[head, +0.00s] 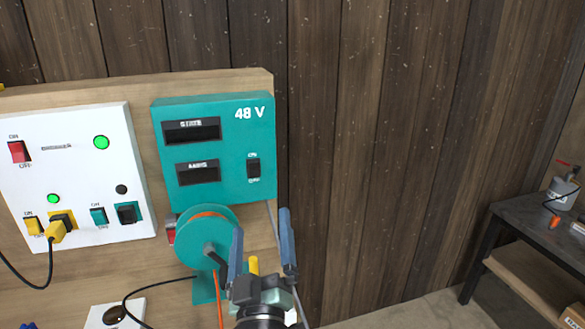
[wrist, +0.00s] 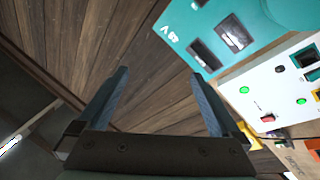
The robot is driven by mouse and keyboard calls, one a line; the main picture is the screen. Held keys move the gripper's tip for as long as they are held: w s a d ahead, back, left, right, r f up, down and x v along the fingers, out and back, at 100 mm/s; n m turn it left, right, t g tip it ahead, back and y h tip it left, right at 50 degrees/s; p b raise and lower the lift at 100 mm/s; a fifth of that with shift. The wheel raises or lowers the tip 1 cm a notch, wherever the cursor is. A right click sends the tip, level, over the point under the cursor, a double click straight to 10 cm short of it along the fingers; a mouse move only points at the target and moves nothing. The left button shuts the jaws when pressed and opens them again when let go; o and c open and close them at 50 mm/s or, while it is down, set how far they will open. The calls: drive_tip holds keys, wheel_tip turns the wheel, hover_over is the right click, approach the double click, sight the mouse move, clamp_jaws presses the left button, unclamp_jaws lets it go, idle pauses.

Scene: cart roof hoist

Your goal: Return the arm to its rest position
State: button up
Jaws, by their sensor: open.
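My gripper (head: 263,246) is open and empty, raised in front of the board's right edge with its two blue-grey fingers pointing up. In the wrist view, its fingers (wrist: 160,90) stand wide apart with only the plank wall between them. In the head view it overlaps the area just right of a teal reel (head: 190,239) with an orange cord. A yellow handle (head: 254,265) shows between the fingers, behind them. I cannot tell from these frames whether the gripper touches anything.
A teal 48 V box (head: 221,140) and a white switch panel (head: 75,180) with green lamps are on a wooden board (head: 120,88). A yellow plug (head: 55,231) sits in the panel. A dark table (head: 520,225) stands far right. Floor between is clear.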

drive_tip(key=s+d+r+m+t+h, duration=0.1)
drive_tip(key=s+d+r+m+t, duration=0.15)
drive_tip(key=r, duration=0.75)
drive_tip(key=s+d+r+m+t+h, duration=0.1)
drive_tip(key=s+r+m, duration=0.15)
drive_tip(key=r, duration=0.75)
drive_tip(key=s+d+r+m+t+b, duration=0.1)
drive_tip(key=s+r+m+t, duration=0.1)
drive_tip(key=s+r, duration=1)
drive_tip(key=shift+s+d+r, duration=0.15)
drive_tip(key=shift+s+d, duration=0.15)
drive_tip(key=shift+s, duration=0.2)
